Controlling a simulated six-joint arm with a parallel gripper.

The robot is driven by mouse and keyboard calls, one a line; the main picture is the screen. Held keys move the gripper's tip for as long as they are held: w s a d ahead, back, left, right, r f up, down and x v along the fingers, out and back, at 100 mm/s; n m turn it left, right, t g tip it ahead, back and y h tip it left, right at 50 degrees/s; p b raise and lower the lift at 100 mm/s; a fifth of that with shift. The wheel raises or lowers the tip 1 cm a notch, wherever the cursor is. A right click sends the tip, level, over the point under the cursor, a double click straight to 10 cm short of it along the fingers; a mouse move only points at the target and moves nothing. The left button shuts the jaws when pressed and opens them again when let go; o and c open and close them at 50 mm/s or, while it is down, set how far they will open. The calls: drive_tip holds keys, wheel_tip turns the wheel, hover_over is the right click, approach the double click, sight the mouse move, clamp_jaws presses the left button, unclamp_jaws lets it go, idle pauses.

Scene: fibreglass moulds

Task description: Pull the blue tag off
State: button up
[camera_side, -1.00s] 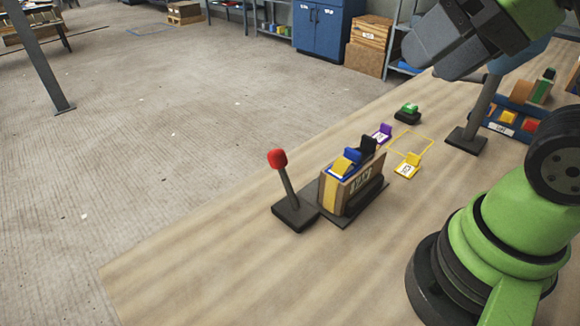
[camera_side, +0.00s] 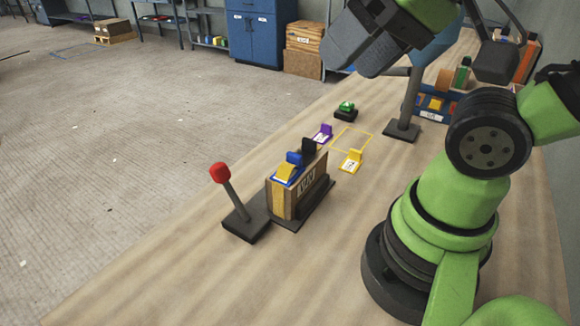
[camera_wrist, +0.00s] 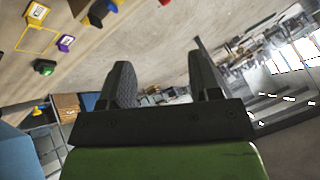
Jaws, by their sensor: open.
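A wooden block (camera_side: 308,185) stands on a dark base on the bench. On its top are a blue tag (camera_side: 294,158), with a yellow piece (camera_side: 286,172) in front of it and a black upright piece (camera_side: 309,147) behind it. How the tag is fixed cannot be told. My gripper (camera_side: 350,48) is high above the bench, beyond the block and well apart from it. In the wrist view my gripper (camera_wrist: 160,55) has its fingers apart with nothing between them.
A red-knobbed lever (camera_side: 220,174) stands beside the block. Yellow (camera_side: 351,161) and purple (camera_side: 321,133) tags lie by a yellow outline (camera_side: 351,138). A green item (camera_side: 346,108) and a grey post (camera_side: 410,105) stand farther back. The bench front is clear.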

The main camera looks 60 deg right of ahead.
drive_tip(key=shift+c, duration=1.1)
drive_tip(key=shift+w, duration=0.15)
drive_tip(key=shift+c, duration=0.4)
drive_tip(key=n+g+h, duration=0.2)
drive_tip(key=n+g, duration=0.2)
drive_tip(key=g, duration=0.3)
hover_over(289, 152)
wheel_tip(289, 152, down, 12)
drive_tip(key=shift+r, duration=0.1)
wheel_tip(289, 152, down, 9)
drive_tip(key=shift+f, duration=0.2)
drive_tip(key=shift+c, duration=0.2)
clamp_jaws()
